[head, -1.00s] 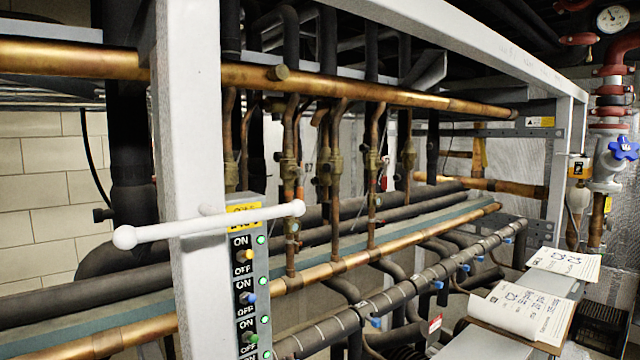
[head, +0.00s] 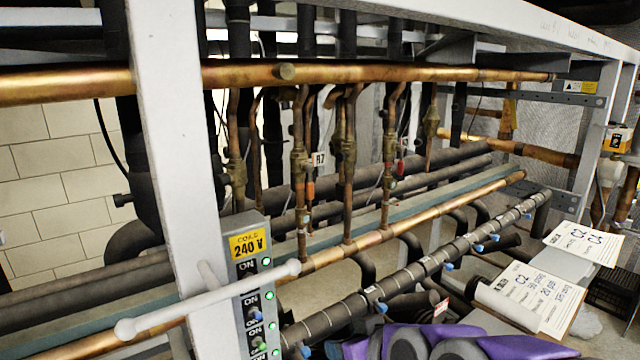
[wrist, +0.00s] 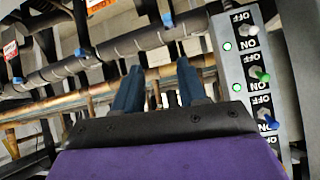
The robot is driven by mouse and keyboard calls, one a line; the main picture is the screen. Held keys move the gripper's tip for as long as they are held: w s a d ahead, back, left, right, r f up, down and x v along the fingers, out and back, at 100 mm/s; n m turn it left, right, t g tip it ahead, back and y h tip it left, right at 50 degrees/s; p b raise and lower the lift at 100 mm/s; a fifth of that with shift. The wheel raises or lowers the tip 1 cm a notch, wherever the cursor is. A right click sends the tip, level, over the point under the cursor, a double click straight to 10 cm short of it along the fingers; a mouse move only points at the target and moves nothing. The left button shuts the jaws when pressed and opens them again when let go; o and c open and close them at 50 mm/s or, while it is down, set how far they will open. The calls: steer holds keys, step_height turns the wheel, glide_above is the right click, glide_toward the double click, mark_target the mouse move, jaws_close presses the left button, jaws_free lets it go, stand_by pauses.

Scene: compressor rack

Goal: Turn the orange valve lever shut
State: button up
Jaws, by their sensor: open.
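I cannot make out an orange valve lever for certain in either view. A small orange-red piece (head: 310,190) shows on a vertical copper pipe below a white tag in the head view, too small to identify. My gripper (wrist: 160,85) is open and empty in the wrist view, its two dark blue fingers apart, with pipes behind them. In the head view, purple parts of my arm show at the bottom, right of centre; the fingertips cannot be made out there.
A white post carries a switch panel (head: 252,290) and a white bar with rounded ends (head: 210,298). The panel also shows right of my fingers in the wrist view (wrist: 232,75). A long copper pipe (head: 400,74) crosses above. Paper sheets (head: 530,295) lie at the right.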

steer(key=w+a+r+t+y, duration=0.25)
steer(key=w+r+t, duration=0.45)
steer(key=r, duration=0.5)
glide_toward(312, 193)
steer(key=shift+t+h, duration=0.25)
steer(key=shift+t, duration=0.15)
steer(key=x, duration=0.3)
steer(key=p+x, duration=0.1)
steer(key=x, duration=0.7)
steer(key=shift+a+f, duration=0.3)
steer(key=shift+f, duration=0.05)
steer(key=shift+a, duration=0.45)
steer(key=shift+d, duration=0.35)
steer(key=shift+c, duration=0.2)
steer(key=shift+d, duration=0.45)
steer(key=c, duration=0.3)
steer(key=shift+s+a+r, duration=0.1)
steer(key=shift+s+a, duration=0.05)
steer(key=shift+a, duration=0.05)
jaws_close()
